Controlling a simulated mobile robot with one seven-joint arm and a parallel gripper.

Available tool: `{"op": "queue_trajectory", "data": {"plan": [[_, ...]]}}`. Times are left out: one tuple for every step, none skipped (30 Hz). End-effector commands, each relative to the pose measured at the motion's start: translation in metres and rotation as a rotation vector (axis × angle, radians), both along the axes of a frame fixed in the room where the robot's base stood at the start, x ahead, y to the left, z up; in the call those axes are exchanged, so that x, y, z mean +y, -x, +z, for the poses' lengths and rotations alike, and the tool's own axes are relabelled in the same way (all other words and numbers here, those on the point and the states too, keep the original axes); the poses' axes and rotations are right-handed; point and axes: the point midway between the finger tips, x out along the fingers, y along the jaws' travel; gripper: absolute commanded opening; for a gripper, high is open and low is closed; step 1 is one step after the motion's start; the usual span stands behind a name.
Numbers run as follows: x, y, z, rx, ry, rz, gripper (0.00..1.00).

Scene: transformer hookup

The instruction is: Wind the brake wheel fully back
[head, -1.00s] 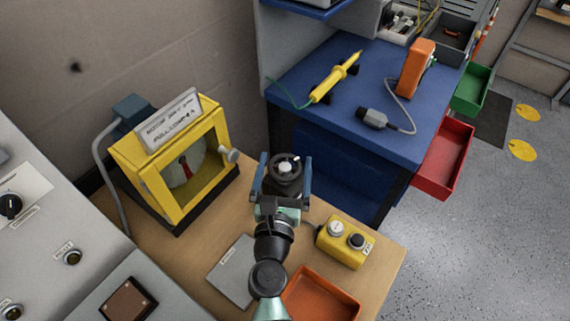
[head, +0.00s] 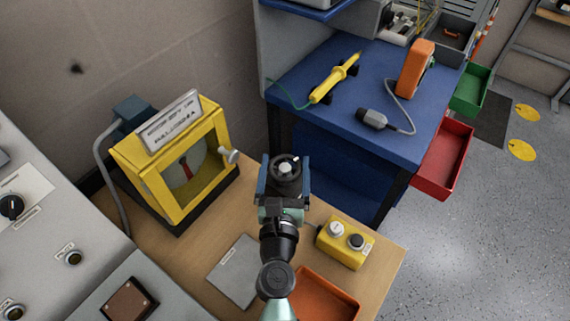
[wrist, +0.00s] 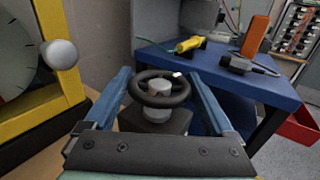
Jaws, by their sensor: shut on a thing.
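The brake wheel (head: 287,166) is a black ring on a grey hub, with a small white mark at its far right rim. It also shows in the wrist view (wrist: 146,98), above a dark square base (wrist: 140,124). My gripper (head: 284,174) has its two blue fingers on either side of the wheel, shut on it. In the wrist view the fingers (wrist: 160,90) flank the wheel left and right. The exact contact points are hard to make out.
A yellow-framed gauge box (head: 170,165) with a round knob stands left. A yellow two-button box (head: 345,242) and an orange tray (head: 322,296) sit to the right and front. A grey plate (head: 236,270) lies near my arm. A blue bench (head: 345,120) stands behind.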

Motion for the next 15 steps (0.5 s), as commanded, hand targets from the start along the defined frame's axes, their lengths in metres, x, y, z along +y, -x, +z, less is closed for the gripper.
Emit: {"op": "queue_trajectory", "data": {"plan": [[-0.0008, 0.0004, 0.0004, 0.002, 0.001, 0.013, 0.33], [-0.0008, 0.0004, 0.0004, 0.002, 0.001, 0.021, 0.33], [-0.0006, 0.0004, 0.0005, 0.002, 0.001, 0.034, 0.33], [-0.0006, 0.0003, 0.0005, 0.002, 0.000, 0.042, 0.33], [-0.0003, 0.0003, 0.0005, 0.001, 0.000, 0.052, 0.33], [0.0000, 0.0004, 0.0006, 0.001, 0.001, 0.064, 0.33], [0.0006, 0.0004, 0.0005, 0.001, 0.002, 0.073, 0.33], [0.0006, 0.0004, 0.0004, 0.001, 0.002, 0.081, 0.33], [-0.0018, 0.0003, 0.0004, 0.001, 0.003, 0.088, 0.33], [-0.0020, 0.0004, 0.0003, 0.002, 0.002, 0.096, 0.33], [-0.0022, 0.0003, 0.0003, 0.002, 0.001, 0.104, 0.33], [-0.0012, 0.0003, 0.0002, 0.002, 0.000, 0.118, 0.33], [-0.0013, 0.0003, 0.0002, 0.002, 0.000, 0.127, 0.33], [-0.0012, 0.0003, 0.0003, 0.002, 0.000, 0.137, 0.33], [-0.0015, 0.0002, 0.0005, 0.002, 0.001, 0.150, 0.33]]}}
